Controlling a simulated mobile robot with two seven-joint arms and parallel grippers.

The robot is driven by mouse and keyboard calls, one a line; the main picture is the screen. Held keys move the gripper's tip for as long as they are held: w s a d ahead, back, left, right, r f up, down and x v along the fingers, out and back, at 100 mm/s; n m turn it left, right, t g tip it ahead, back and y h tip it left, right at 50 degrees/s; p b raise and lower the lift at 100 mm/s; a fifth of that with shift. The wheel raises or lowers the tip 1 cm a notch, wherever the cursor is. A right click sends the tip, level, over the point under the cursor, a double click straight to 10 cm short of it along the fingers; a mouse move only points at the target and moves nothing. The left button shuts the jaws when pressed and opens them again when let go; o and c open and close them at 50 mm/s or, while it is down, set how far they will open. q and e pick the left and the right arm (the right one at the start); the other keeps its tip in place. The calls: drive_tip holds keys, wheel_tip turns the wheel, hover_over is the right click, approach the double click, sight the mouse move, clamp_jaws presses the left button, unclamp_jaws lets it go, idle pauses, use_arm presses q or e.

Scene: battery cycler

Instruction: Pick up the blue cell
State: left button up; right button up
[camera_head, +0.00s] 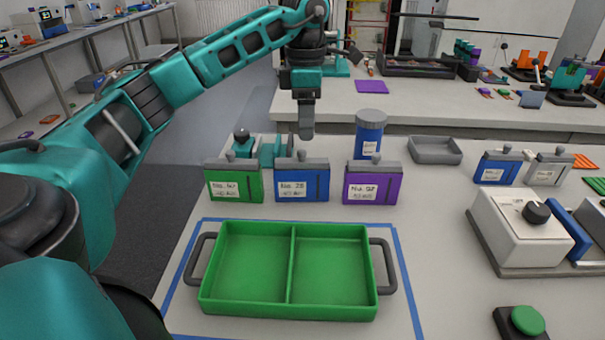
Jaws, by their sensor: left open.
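The blue cell (303,184) stands upright on the table, in the middle of a row between a green cell (235,184) and a purple cell (372,186). It has a grey cap and a white label. My left gripper (306,130) is above and slightly behind the blue cell, apart from it. It is open and empty, seen edge-on, so its two fingers overlap. Another blue cell (495,168) stands farther right beside a white cell (545,170). My right gripper is not in view.
A green two-part tray (292,262) lies in front of the row, inside a blue tape outline. A blue jar (369,136) and a teal fixture (268,150) stand behind the row. A white device with a dark knob (520,230) and a green button (527,320) are at right.

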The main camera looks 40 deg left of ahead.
sight(304, 151)
use_arm(q)
wheel_tip(304, 151, down, 7)
drive_tip(key=shift+s+f, duration=0.1)
drive_tip(key=f, duration=0.4)
drive_tip(key=shift+s+a, duration=0.2)
drive_tip(key=shift+s, duration=0.1)
drive_tip(key=shift+f, duration=0.65)
drive_tip(key=shift+c, duration=0.4)
clamp_jaws()
drive_tip(key=shift+r, duration=0.1)
